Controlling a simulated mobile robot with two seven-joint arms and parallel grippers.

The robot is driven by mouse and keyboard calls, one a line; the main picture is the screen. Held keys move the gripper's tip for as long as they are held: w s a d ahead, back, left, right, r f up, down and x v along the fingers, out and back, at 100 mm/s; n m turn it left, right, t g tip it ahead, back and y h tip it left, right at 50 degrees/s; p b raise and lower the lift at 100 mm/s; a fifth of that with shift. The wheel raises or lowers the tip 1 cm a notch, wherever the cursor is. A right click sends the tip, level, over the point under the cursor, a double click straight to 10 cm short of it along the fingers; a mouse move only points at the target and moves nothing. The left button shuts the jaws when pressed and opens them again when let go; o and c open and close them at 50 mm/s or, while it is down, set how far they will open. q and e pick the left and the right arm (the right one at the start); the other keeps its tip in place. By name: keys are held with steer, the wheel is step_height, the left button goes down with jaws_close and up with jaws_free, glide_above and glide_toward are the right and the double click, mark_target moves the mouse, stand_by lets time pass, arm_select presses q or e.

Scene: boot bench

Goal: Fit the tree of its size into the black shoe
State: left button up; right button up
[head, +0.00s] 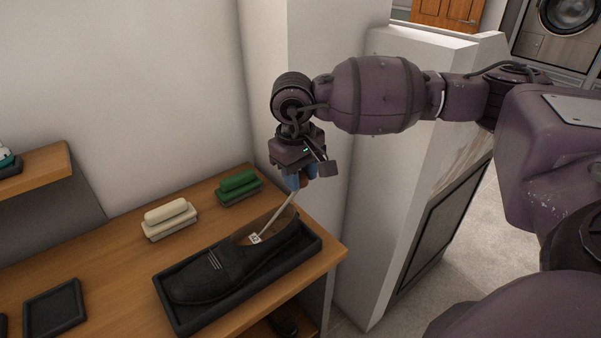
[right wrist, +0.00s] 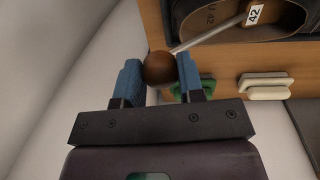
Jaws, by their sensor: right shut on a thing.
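The black shoe (head: 215,270) lies in a black tray on the bench, toe to the lower left, opening to the upper right. It also shows in the right wrist view (right wrist: 185,10), with a marking on its insole that I cannot read surely. The shoe tree (head: 279,213) has a thin pale rod, a brown ball knob (right wrist: 158,68) and a white tag reading 42 (right wrist: 254,14). Its rod slants down into the shoe's opening; its front end is hidden. My right gripper (head: 300,180) is shut on the knob, above the heel. My left gripper is out of view.
The black tray (head: 181,324) sits on the wooden bench (head: 115,274). A cream brush (head: 169,218) and a green brush (head: 238,187) stand behind it. An empty dark tray (head: 54,308) lies at left. A wall and white partition (head: 385,170) stand close to my right arm.

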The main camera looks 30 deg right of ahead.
stand_by(0.4)
steer(key=shift+a+f, duration=0.25)
steer(key=shift+a+f+y+b, duration=0.3)
steer(key=shift+a+f+b, duration=0.05)
steer(key=shift+a+b, duration=0.1)
steer(key=shift+a+f, duration=0.25)
steer(key=shift+a, duration=0.05)
stand_by(0.7)
steer(key=shift+a+f, duration=0.1)
